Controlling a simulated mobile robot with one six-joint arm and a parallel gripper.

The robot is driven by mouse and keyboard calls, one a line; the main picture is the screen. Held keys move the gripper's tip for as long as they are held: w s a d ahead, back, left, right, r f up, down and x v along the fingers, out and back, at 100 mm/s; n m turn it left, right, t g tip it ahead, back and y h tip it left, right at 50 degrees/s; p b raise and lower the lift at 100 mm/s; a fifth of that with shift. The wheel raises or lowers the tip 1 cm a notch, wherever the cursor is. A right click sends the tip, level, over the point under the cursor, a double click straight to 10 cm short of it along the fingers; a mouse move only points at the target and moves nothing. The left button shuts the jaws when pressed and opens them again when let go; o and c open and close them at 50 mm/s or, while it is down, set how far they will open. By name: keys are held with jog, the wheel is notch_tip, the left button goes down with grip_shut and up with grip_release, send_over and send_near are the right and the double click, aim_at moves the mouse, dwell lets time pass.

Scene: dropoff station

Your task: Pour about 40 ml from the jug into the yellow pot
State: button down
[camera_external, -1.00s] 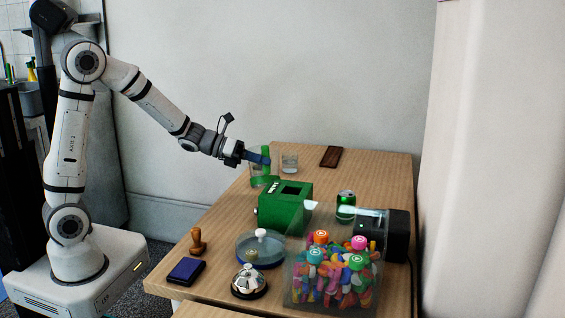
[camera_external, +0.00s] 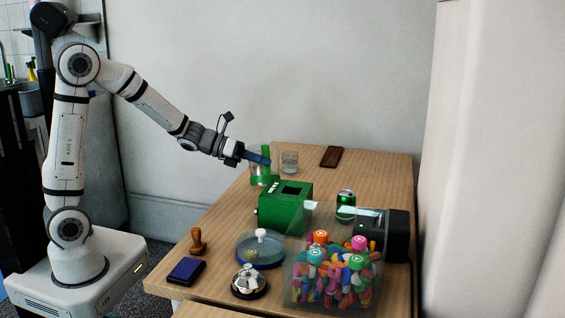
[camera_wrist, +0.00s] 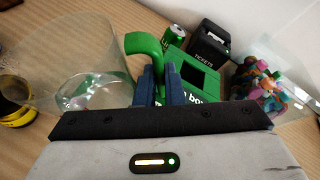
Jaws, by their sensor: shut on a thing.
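A clear jug (camera_external: 256,173) with a green handle is at the back left of the table in the outside view. In the wrist view the clear body (camera_wrist: 92,95) is at the left and the green handle (camera_wrist: 143,45) rises at the blue fingers. My gripper (camera_external: 262,159) is shut on the jug; the fingers also show in the wrist view (camera_wrist: 160,84). The jug looks about upright; I cannot tell whether its base touches the table. A round yellow-and-black thing (camera_wrist: 18,116) is cut off at the wrist view's left edge; it may be the yellow pot. No yellow pot shows clearly outside.
A clear glass (camera_external: 289,163) stands just right of the jug. A green box (camera_external: 284,212), a green can (camera_external: 346,205), a black ticket device (camera_external: 397,235) and a clear bin of colourful pieces (camera_external: 332,280) stand nearer. A brown slab (camera_external: 331,157) lies at the back.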

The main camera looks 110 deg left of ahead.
jog(key=d+r+m+b, duration=0.1)
jog(key=w+d+r+m+g+y+b, duration=0.1)
jog(key=b, duration=0.1)
jog(key=d+r+m+y+b, duration=0.1)
jog(key=m+b, duration=0.1)
jog(key=shift+w+d+g, duration=0.2)
jog(key=shift+w+g, duration=0.1)
dwell(0.4)
jog(key=shift+r, duration=0.1)
